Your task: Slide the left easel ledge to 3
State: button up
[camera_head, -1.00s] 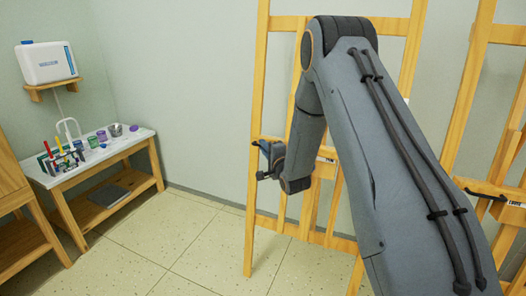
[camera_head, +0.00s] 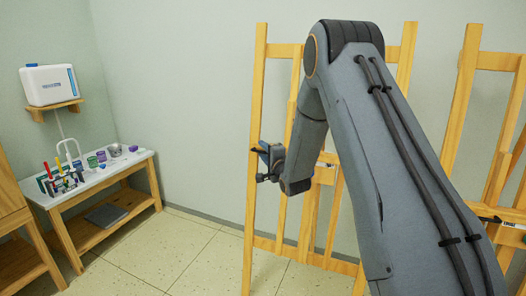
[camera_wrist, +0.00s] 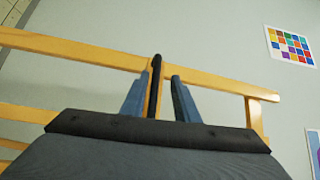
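The left easel (camera_head: 257,95) is a tall wooden frame in the middle of the head view. Its ledge (camera_head: 325,175) runs across it, partly hidden by my arm. My gripper (camera_head: 260,150) is at the ledge's left end. In the wrist view, a thin black handle (camera_wrist: 155,80) passes between the two blue-grey fingers of my gripper (camera_wrist: 161,76). The handle lies close to the left finger, with a gap to the right one, so the fingers look open around it. Firm contact cannot be told, and no number scale is readable.
A second easel (camera_head: 461,95) stands at the right, partly behind my arm. A white side table (camera_head: 130,160) with jars and brushes stands at the left, below a white container (camera_head: 48,86) on a wall shelf. The tiled floor (camera_head: 195,255) between is clear.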

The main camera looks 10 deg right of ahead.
jog(key=s+d, duration=0.1)
jog(key=s, duration=0.6)
jog(key=shift+s+b, duration=0.3)
jog(key=shift+b, duration=0.15)
jog(key=shift+d, duration=0.1)
